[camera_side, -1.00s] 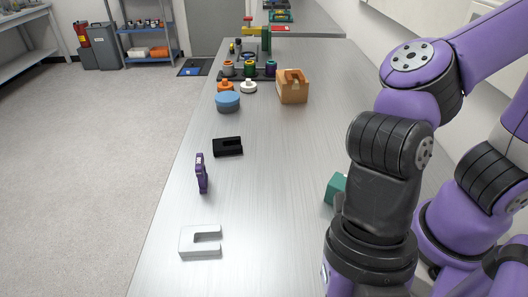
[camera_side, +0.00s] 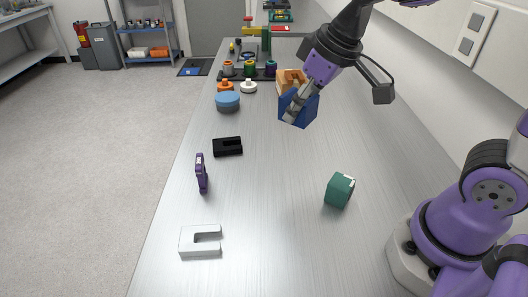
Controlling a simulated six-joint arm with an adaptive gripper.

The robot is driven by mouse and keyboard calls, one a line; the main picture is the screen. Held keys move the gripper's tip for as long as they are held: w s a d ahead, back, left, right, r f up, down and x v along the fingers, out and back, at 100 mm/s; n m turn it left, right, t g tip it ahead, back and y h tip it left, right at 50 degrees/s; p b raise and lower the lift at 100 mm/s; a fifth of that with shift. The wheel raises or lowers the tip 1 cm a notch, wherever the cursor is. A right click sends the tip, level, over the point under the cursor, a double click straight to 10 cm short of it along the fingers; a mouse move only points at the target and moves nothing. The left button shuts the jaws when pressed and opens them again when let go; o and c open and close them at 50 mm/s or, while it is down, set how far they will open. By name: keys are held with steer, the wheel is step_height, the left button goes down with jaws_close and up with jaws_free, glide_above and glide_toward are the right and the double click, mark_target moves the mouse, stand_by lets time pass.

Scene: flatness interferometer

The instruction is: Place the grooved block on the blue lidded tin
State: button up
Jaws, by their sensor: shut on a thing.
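My gripper (camera_side: 296,108) is shut on a dark blue block (camera_side: 310,111) and holds it tilted above the table, in front of the tan box. The fingers cover part of the block, and I cannot make out a groove on it. The blue lidded tin (camera_side: 228,103) is a low round tin standing upright on the table, left of the held block and apart from it. Nothing rests on its lid.
A tan box (camera_side: 287,77) stands behind my gripper. Orange and white round parts (camera_side: 248,87) stand behind the tin. A black slotted piece (camera_side: 228,147), purple piece (camera_side: 201,174), white U-shaped piece (camera_side: 193,241) and green block (camera_side: 339,191) lie nearer. The table's middle is clear.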

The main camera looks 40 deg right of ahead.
steer(key=shift+w+d+r+m+h, duration=0.15)
steer(key=shift+d+m, duration=0.15)
steer(key=shift+d, duration=0.2)
steer(key=shift+d+r+m+h, duration=0.15)
steer(key=shift+d+m, duration=0.15)
steer(key=shift+d, duration=0.15)
steer(key=m, duration=0.1)
steer(key=m+g+h, duration=0.1)
steer(key=m+h, duration=0.2)
steer(key=m, duration=0.6)
glide_above(315, 145)
steer(key=a, duration=0.1)
steer(key=f, duration=0.8)
steer(key=s+f, duration=0.1)
steer(key=f, duration=0.4)
steer(key=shift+f, duration=2.1)
steer(key=shift+f, duration=0.1)
steer(key=o, duration=1.4)
